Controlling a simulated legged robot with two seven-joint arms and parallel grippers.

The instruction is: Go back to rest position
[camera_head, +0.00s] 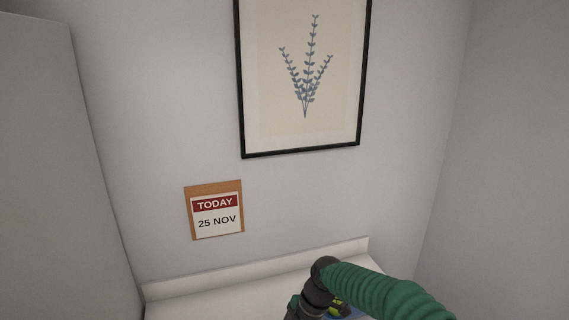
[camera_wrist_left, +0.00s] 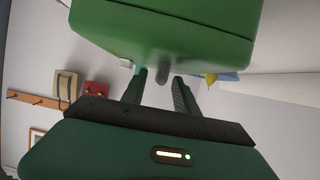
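My right arm (camera_head: 375,289), green and ribbed, comes in from the lower right in the head view. Its dark wrist end is over the counter, and its fingertips are hidden or out of frame. My left gripper (camera_wrist_left: 160,90) shows in the left wrist view with its two dark fingers apart. A green rounded body (camera_wrist_left: 175,30) fills the top of that view beyond the fingers; I cannot tell what it is. A small grey part shows between the fingers, and I cannot tell whether anything touches them. My left arm is not in the head view.
A white counter (camera_head: 215,305) with a raised back edge runs along the wall. A blue and yellow-green item (camera_head: 340,307) is partly hidden beside my right wrist. A calendar (camera_head: 216,211) and framed plant print (camera_head: 303,135) hang above. A peg rail (camera_wrist_left: 30,99) shows at left.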

